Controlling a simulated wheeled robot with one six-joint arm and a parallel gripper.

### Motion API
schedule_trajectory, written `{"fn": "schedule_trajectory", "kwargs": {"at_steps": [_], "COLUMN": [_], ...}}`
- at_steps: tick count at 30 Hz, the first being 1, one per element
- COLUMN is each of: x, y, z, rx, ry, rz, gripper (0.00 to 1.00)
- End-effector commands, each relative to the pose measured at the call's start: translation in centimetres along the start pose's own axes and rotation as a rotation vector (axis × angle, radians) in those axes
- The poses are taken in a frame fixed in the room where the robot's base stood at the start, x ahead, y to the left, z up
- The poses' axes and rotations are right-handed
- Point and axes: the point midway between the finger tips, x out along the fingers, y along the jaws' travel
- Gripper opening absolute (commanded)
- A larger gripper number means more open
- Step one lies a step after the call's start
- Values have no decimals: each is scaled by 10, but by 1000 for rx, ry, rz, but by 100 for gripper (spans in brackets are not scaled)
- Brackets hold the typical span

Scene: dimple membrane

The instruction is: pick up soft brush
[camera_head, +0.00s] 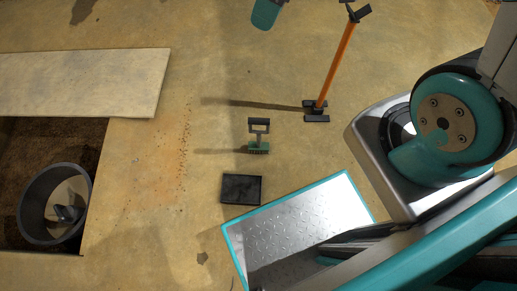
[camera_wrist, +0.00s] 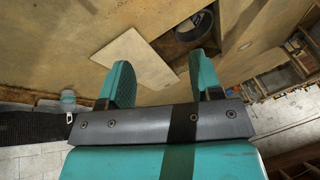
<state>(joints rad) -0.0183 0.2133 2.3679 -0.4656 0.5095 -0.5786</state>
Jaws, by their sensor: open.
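A small brush (camera_head: 259,138) with a dark loop handle and a green bristled head stands on the tan floor near the middle of the head view. I take it to be the soft brush. It does not show in the wrist view. My gripper (camera_wrist: 162,70) is open in the wrist view, its two teal fingers wide apart with nothing between them. Beyond them are a board and a bucket. In the head view, a rounded teal piece at the top edge may be one of my fingers, but I cannot be sure.
An orange-handled tool (camera_head: 338,65) stands right of the brush. A black tray (camera_head: 241,190) and a teal-edged metal plate (camera_head: 290,225) lie below it. At left are a pale board (camera_head: 85,80) and a pit with a grey bucket (camera_head: 33,190). Floor left of the brush is clear.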

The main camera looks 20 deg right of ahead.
Motion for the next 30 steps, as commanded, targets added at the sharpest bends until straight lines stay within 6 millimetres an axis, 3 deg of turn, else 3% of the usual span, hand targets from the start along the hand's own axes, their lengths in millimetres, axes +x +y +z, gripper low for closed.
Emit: {"fn": "schedule_trajectory", "kwargs": {"at_steps": [1, 9, 12, 15, 19, 23, 30], "x": [50, 200, 245, 277, 300, 315, 368], "y": [27, 129, 158, 178, 193, 198, 197], "z": [14, 64, 82, 97, 108, 112, 111], "rx": [-11, -126, -163, -193, -217, -228, -230], "ry": [0, 20, 27, 33, 37, 39, 37], "rz": [-5, -10, -10, -8, -6, -5, -7], "gripper": [59, 59, 59, 59, 59, 59, 59]}}
